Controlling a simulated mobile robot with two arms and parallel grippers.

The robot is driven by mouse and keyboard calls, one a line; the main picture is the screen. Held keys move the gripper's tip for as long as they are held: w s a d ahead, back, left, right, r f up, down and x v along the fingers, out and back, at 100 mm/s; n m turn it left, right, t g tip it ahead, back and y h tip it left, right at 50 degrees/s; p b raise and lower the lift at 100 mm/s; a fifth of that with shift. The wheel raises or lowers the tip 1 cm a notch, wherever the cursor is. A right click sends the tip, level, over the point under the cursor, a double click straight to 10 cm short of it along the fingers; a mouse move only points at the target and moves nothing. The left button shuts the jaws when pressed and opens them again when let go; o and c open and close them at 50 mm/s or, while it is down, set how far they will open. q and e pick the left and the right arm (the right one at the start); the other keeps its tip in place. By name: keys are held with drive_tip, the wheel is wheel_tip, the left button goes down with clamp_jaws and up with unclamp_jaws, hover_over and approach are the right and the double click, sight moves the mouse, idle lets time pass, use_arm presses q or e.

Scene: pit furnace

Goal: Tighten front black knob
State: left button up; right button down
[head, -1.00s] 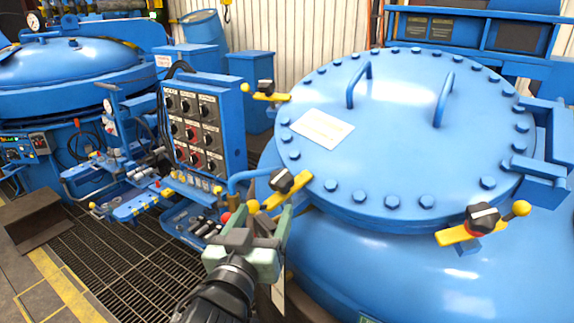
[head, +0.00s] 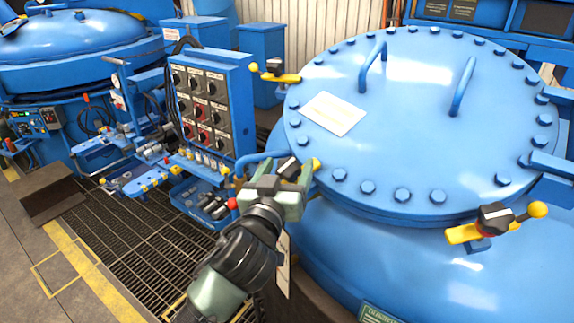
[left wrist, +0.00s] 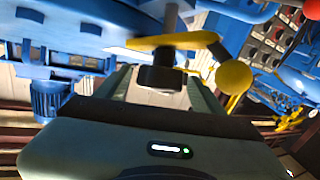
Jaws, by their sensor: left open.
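Black knobs with yellow levers sit around the big blue lid's rim. One black knob (head: 287,167) is at the left front of the rim, partly hidden by my left gripper (head: 284,177). Another black knob (head: 494,215) is at the right front, with its yellow ball lever pointing right. A third black knob (head: 273,66) is at the back left. My left gripper is open around the left-front knob. Contact cannot be told. My right gripper is not in view.
The blue lid (head: 420,130) carries two handles and a white placard. A blue control panel (head: 207,105) with several dials stands left of it, with a pipe between. Floor grating (head: 130,235) lies below. Another blue furnace (head: 75,55) is at the back left.

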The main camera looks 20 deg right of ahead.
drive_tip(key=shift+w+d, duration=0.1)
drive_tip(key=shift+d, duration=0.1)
use_arm(q)
drive_tip(key=c, duration=1.4)
drive_tip(key=shift+a+m+g+h+p, duration=0.1)
drive_tip(key=shift+m+g+h+p, duration=0.35)
drive_tip(key=shift+m+h, duration=0.45)
drive_tip(key=shift+m, duration=0.1)
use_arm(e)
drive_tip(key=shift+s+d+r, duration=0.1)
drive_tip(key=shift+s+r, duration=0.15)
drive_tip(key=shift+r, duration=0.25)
use_arm(q)
drive_tip(key=o, duration=1.4)
